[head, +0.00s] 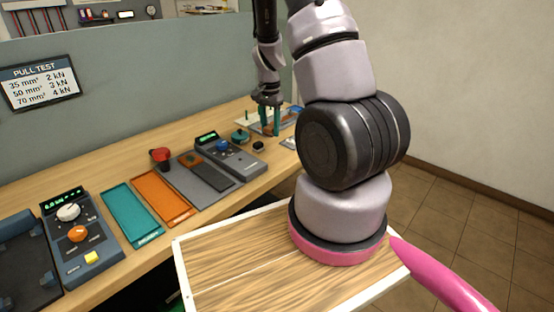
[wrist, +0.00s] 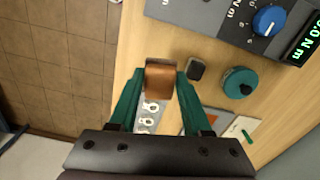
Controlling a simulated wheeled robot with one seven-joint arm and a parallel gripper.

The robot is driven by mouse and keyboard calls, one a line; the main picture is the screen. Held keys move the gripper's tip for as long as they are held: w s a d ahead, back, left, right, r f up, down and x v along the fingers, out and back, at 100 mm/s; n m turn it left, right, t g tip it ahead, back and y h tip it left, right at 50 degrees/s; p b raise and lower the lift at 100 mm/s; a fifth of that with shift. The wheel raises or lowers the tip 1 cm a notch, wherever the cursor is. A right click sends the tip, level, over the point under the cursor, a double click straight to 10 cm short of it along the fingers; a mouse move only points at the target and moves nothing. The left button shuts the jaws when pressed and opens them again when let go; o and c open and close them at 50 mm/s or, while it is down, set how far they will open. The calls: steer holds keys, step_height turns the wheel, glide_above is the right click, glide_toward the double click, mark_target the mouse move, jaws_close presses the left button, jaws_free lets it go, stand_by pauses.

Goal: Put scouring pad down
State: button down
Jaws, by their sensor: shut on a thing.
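The scouring pad (wrist: 160,79) is a coppery-brown block. My gripper (wrist: 160,85) is shut on it, with a green finger on either side. In the head view, my gripper (head: 270,122) is over the far end of the wooden bench (head: 95,181), and the pad is a small brown patch between the fingers. I cannot tell whether the pad touches the bench. In the wrist view, a pale strip with ring-shaped metal pieces (wrist: 149,115) shows below the pad, partly behind the fingers.
A small black block (wrist: 196,69) is close right of the pad, with a round teal object (wrist: 240,82) beyond it. A grey meter with a blue knob (wrist: 269,20) stands nearby. Teal (head: 131,216) and orange (head: 162,199) trays lie nearer. Bare wood surrounds the black block.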

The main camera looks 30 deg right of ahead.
steer(key=shift+s+d+m, duration=0.3)
steer(key=shift+d+m, duration=0.35)
steer(key=shift+m, duration=0.25)
glide_above(274, 159)
steer(key=f, duration=0.5)
steer(key=shift+w+d+f, duration=0.1)
steer(key=shift+d+f, duration=0.05)
steer(key=shift+d, duration=0.05)
steer(key=shift+a+f, duration=0.1)
steer(key=shift+f, duration=2.1)
steer(key=shift+f, duration=0.3)
